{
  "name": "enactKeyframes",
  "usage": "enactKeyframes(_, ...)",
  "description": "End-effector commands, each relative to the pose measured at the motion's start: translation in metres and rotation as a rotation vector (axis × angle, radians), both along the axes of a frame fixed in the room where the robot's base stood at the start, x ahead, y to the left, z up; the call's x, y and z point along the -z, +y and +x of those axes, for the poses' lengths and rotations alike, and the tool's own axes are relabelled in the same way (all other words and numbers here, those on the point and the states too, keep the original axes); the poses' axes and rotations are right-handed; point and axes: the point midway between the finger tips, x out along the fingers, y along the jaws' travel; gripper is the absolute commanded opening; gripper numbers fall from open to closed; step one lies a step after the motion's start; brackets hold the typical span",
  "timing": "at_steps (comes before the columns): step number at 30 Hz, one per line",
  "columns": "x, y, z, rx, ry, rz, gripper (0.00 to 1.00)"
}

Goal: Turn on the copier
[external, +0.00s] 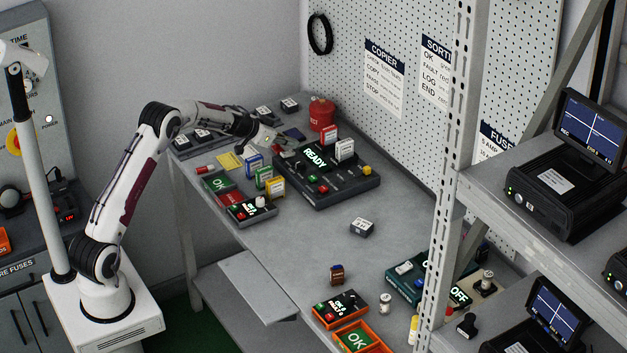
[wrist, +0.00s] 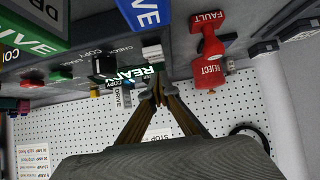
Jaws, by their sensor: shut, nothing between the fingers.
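The copier (external: 345,187) is a dark box at the back middle of the bench, with a lit display (external: 315,157) reading READY, coloured buttons on its top and cards standing in its far side. In the wrist view its READY display (wrist: 135,75) shows close to the fingertips. My gripper (external: 289,143) is shut and empty at the copier's back left edge. In the wrist view its fingertips (wrist: 158,90) meet just beside the READY display; whether they touch the copier I cannot tell.
Coloured cards and a small dark box with a green OK panel (external: 217,183) lie left of the copier. The bench in front is mostly clear around a small grey block (external: 362,227).

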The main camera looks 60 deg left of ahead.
Motion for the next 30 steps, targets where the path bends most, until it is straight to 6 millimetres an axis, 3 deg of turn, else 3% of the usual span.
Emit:
enactKeyframes(10, -0.03, 0.002, -0.006, -0.001, 0.008, -0.001, 0.0)
enactKeyframes(30, -0.093, 0.002, -0.051, -0.001, 0.008, -0.002, 0.0)
